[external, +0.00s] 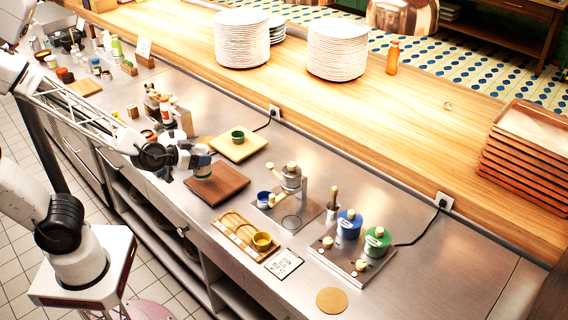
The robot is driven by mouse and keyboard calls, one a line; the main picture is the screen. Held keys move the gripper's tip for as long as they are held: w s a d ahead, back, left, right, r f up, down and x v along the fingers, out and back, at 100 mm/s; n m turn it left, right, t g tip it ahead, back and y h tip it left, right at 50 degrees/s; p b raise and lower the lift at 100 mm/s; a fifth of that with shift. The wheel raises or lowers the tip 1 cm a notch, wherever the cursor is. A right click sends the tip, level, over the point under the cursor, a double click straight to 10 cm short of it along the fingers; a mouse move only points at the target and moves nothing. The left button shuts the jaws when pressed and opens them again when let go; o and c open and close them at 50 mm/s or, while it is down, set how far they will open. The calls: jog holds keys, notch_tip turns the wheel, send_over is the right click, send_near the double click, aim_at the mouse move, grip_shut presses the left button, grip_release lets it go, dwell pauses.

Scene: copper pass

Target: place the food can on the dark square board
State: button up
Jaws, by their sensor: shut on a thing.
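The dark square board (228,190) is a reddish-brown board lying flat on the steel counter, left of the picture's middle. My gripper (197,160) reaches in from the left and is shut on the food can (203,173), a small can with pale and blue parts. The can is at the board's far left part in the picture. The gripper hides some of the can. I cannot tell whether the can touches the board or hangs just above it.
A light wooden board (252,147) with a green cup (238,137) lies just behind. Bottles (166,110) stand to the left. A metal grinder (291,180), a blue cup (263,199) and a bamboo tray (229,223) with a yellow cup (262,241) are to the right.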

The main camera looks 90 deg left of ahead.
jog(key=shift+w+a+f, duration=0.1)
jog(key=shift+w+a, duration=0.2)
jog(key=shift+w, duration=0.4)
jog(key=shift+w+a, duration=0.25)
jog(key=shift+w, duration=0.4)
jog(key=shift+w+a+f, duration=0.1)
jog(key=shift+w+a, duration=0.2)
jog(key=shift+w, duration=0.4)
jog(key=shift+f, duration=1.7)
jog(key=shift+f, duration=0.1)
jog(key=o, duration=1.2)
jog(key=shift+f, duration=0.1)
jog(key=shift+r, duration=0.2)
jog(key=shift+v, duration=6)
